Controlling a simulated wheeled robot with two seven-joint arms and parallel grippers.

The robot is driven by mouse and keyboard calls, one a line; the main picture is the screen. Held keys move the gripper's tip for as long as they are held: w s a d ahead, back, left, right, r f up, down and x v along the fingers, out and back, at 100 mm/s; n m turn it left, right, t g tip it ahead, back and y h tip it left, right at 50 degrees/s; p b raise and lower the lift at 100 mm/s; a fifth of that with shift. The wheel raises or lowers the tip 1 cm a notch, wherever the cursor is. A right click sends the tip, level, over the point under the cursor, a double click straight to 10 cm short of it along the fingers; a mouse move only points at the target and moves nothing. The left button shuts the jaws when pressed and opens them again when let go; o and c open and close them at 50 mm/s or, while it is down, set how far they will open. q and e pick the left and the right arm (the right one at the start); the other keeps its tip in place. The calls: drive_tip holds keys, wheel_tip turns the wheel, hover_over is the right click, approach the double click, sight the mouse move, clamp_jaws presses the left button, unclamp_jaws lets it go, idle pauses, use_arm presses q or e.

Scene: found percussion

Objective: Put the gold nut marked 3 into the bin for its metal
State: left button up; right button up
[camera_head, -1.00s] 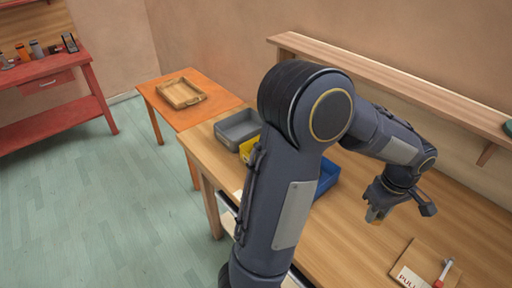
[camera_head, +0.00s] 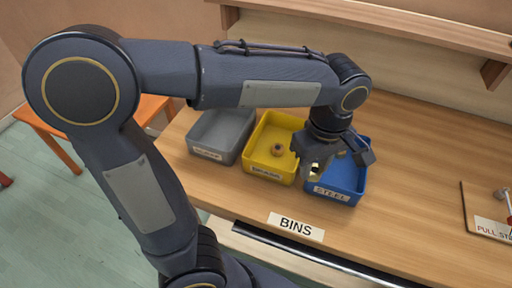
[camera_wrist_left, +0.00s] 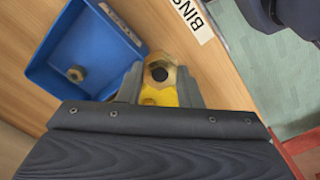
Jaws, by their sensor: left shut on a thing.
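My left gripper (camera_head: 316,172) is shut on a gold nut (camera_wrist_left: 160,70), held up near the border of the yellow and blue bins in the head view. The nut's hole shows dark in the wrist view; no mark 3 is readable. The yellow bin (camera_head: 258,133) has a blurred label and a brownish nut (camera_head: 278,149) inside. The blue bin (camera_head: 346,179) is labelled STEEL; the wrist view shows a nut (camera_wrist_left: 76,74) inside it. The grey bin (camera_head: 222,130) stands left, its label unreadable. My right gripper is not in view.
A BINS label (camera_head: 295,227) lies at the table's front edge. A wall shelf (camera_head: 390,25) runs above the back. A board with PULL lettering (camera_head: 492,228) lies at the right. The wooden table (camera_head: 420,180) is clear right of the blue bin.

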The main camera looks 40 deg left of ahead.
use_arm(q)
drive_tip(key=w+a+f, duration=0.1)
drive_tip(key=a+f, duration=0.1)
drive_tip(key=a, duration=0.2)
drive_tip(key=w+a+f, duration=0.1)
drive_tip(key=a+f, duration=0.2)
drive_tip(key=w+a+f+p, duration=0.1)
drive_tip(key=w+a+f, duration=0.1)
drive_tip(key=a+f, duration=0.1)
drive_tip(key=shift+a, duration=0.85)
drive_tip(key=shift+w+a+f, duration=0.1)
drive_tip(key=shift+a+f, duration=0.3)
drive_tip(key=shift+f, duration=0.15)
drive_tip(key=shift+w+a+f, duration=0.1)
drive_tip(key=shift+a+f, duration=0.05)
drive_tip(key=shift+f, duration=0.8)
drive_tip(key=shift+a+f, duration=0.1)
drive_tip(key=shift+f, duration=0.85)
drive_tip(key=shift+f, duration=0.15)
drive_tip(key=o, duration=0.8)
drive_tip(key=shift+c, duration=0.2)
